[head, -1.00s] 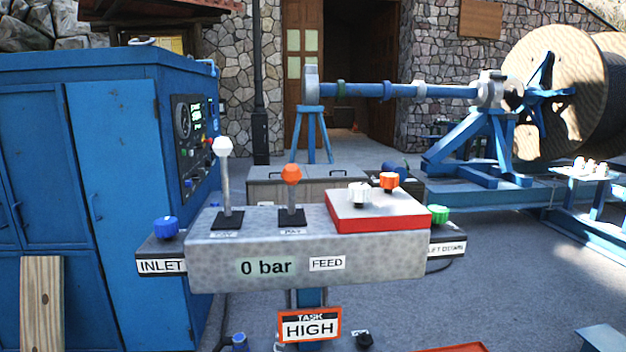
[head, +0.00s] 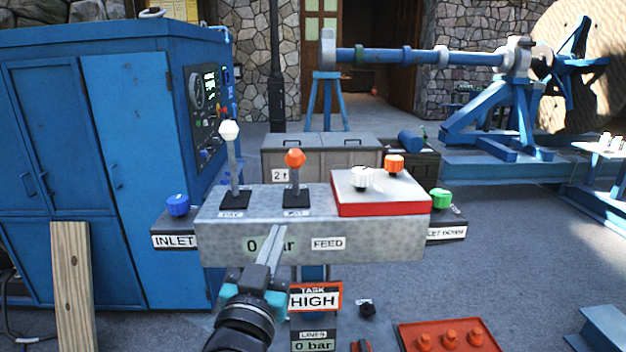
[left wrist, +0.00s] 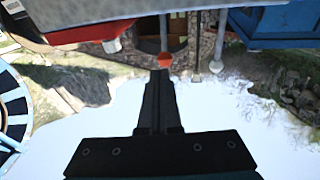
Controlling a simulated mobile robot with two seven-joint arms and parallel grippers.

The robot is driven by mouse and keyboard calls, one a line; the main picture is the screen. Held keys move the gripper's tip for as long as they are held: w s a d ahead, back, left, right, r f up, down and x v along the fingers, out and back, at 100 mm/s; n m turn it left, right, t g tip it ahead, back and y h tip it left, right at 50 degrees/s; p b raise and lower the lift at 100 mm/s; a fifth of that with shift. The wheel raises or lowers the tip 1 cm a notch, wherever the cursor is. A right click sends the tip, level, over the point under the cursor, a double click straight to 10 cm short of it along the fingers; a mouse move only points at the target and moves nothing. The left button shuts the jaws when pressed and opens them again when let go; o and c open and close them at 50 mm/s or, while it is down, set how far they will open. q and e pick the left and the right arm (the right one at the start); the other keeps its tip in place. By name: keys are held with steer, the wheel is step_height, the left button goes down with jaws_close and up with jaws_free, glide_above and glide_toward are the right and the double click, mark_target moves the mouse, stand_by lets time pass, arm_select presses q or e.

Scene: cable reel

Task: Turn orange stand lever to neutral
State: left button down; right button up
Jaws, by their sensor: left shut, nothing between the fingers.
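The orange lever (head: 295,159) stands about upright from a black slot on the grey console (head: 222,238). A taller white-knobbed lever (head: 229,132) stands to its left. My left gripper (head: 275,232) comes up from below in front of the console face, shut and empty. In the head view its tips are below the orange lever and partly cover the "0 bar" readout. In the left wrist view the orange knob (left wrist: 164,60) shows just beyond the shut fingertips (left wrist: 160,74); I cannot tell whether they touch. My right gripper is not in view.
A red-edged box (head: 385,207) with white and orange knobs sits on the console's right. A blue INLET knob (head: 178,205) and a green knob (head: 440,198) flank it. A blue cabinet (head: 130,110) stands left. A "TASK HIGH" sign (head: 315,298) hangs below.

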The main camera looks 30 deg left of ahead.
arm_select(q)
step_height(320, 180, up, 3)
steer(key=p, duration=0.3)
glide_toward(291, 151)
steer(key=w, duration=0.3)
steer(key=w+a+f, duration=0.1)
steer(key=w, duration=0.1)
steer(key=shift+w+f, duration=0.15)
steer(key=shift+w, duration=0.1)
steer(key=r+p, duration=0.1)
steer(key=p, duration=0.1)
steer(key=w+p, duration=0.1)
steer(key=p, duration=0.2)
steer(key=shift+a+r+n+g, duration=0.3)
steer(key=shift+r+g, duration=0.05)
steer(key=shift+g, duration=0.05)
steer(key=shift+w+a+r+p, duration=0.35)
steer(key=shift+w+r+p, duration=0.05)
steer(key=shift+w+p, duration=0.15)
steer(key=shift+w+a+r+p, duration=0.3)
steer(key=shift+w+r+p, duration=0.1)
steer(key=shift+w, duration=0.15)
steer(key=shift+w+a, duration=0.2)
steer(key=shift+w, duration=0.1)
